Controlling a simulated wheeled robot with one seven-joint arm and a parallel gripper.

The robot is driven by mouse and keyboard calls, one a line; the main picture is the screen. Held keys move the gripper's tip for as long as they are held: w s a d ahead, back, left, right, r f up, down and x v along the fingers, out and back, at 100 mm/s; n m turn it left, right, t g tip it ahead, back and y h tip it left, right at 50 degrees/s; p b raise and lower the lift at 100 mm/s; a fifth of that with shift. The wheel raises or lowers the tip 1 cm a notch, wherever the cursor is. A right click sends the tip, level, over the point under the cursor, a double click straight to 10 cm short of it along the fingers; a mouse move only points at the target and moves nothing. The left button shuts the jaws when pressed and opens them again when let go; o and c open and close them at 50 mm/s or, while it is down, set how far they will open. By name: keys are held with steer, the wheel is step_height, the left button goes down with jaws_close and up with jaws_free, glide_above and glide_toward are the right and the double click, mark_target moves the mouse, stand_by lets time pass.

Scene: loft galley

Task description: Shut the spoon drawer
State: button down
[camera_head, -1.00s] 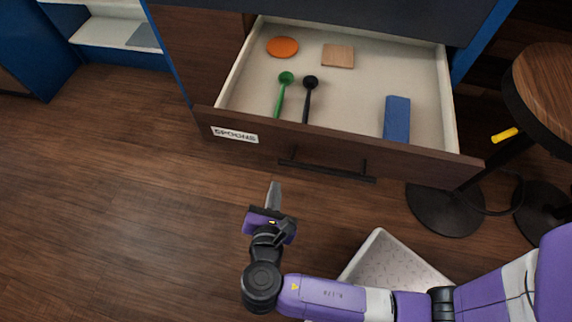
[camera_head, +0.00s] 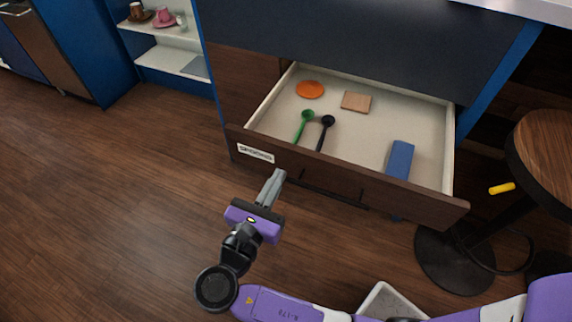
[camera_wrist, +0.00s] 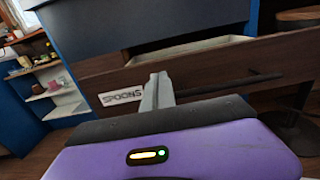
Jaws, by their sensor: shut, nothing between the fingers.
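The spoon drawer (camera_head: 345,185) is pulled open and has a dark wood front with a white "SPOONS" label (camera_head: 256,153). It also shows in the wrist view (camera_wrist: 215,70). Inside lie a green spoon (camera_head: 304,124), a black spoon (camera_head: 325,130), an orange disc (camera_head: 310,89), a wooden block (camera_head: 356,101) and a blue block (camera_head: 400,160). A dark bar handle (camera_head: 330,196) crosses the front. My gripper (camera_head: 277,176) is shut and empty, its fingertips at the drawer front just right of the label. I cannot tell whether they touch it.
A round wooden stool (camera_head: 548,150) with a yellow object (camera_head: 502,188) stands right of the drawer. A shelf with cups (camera_head: 165,18) is at the back left. The floor (camera_head: 110,200) to the left is clear.

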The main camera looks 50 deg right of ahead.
mark_target(292, 153)
steer(key=shift+b+x, duration=0.5)
steer(key=shift+x, duration=2.2)
steer(key=shift+w+d+r+p, duration=0.1)
steer(key=shift+d+p, duration=0.2)
steer(key=shift+d, duration=0.15)
steer(key=p+x, duration=0.4)
steer(key=x, duration=0.9)
steer(key=shift+d+p, duration=0.25)
steer(key=shift+p, duration=0.15)
steer(key=x, duration=0.6)
steer(key=b+x, duration=0.1)
steer(key=x, duration=0.5)
steer(key=b+x, duration=0.1)
steer(key=x, duration=0.6)
steer(key=shift+f, duration=0.35)
steer(key=shift+w+d, duration=0.3)
steer(key=shift+d, duration=0.25)
steer(key=shift+d+r, duration=0.1)
steer(key=shift+r, duration=0.1)
steer(key=shift+d+r, duration=0.1)
steer(key=shift+d, duration=0.05)
